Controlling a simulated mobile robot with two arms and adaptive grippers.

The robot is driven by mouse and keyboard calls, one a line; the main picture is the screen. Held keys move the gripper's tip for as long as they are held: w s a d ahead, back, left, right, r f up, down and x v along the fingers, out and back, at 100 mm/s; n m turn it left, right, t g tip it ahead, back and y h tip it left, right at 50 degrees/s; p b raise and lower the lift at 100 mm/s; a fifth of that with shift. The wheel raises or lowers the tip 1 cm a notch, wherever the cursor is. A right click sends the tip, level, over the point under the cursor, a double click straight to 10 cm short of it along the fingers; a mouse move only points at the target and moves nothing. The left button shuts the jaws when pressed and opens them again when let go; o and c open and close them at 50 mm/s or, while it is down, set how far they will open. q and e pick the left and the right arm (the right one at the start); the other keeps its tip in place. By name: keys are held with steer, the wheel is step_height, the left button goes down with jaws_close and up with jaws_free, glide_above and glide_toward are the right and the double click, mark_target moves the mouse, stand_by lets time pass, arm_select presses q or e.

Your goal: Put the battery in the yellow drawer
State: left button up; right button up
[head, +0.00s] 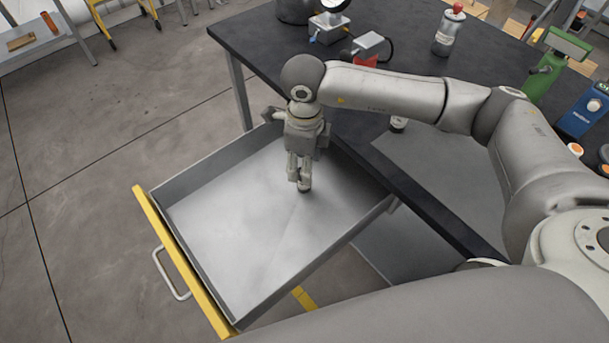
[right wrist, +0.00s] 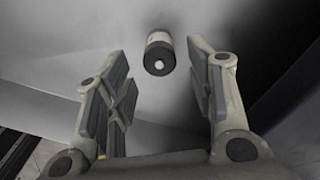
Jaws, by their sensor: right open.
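The yellow-fronted drawer (head: 185,262) is pulled out from under the dark workbench, and its grey inside is mostly bare. My right gripper (head: 301,184) points down inside the drawer's outline, near its bench side. In the right wrist view, my right gripper (right wrist: 160,108) is open, with its fingers apart. The battery (right wrist: 160,53), a small dark cylinder with a pale band and a light end, shows beyond the fingertips, between their lines and not gripped. I cannot tell whether it rests on the drawer floor or is just above it. My left gripper is out of view.
The dark workbench (head: 262,40) holds a gauge device (head: 328,28), a grey bottle (head: 448,32), a green device (head: 548,65) and a blue device (head: 585,108). A small cylinder (head: 398,124) stands under my right arm. The floor left of the drawer is clear.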

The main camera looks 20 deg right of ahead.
step_height(320, 180, up, 5)
steer(key=shift+f, duration=0.2)
steer(key=shift+r, duration=0.15)
stand_by(0.3)
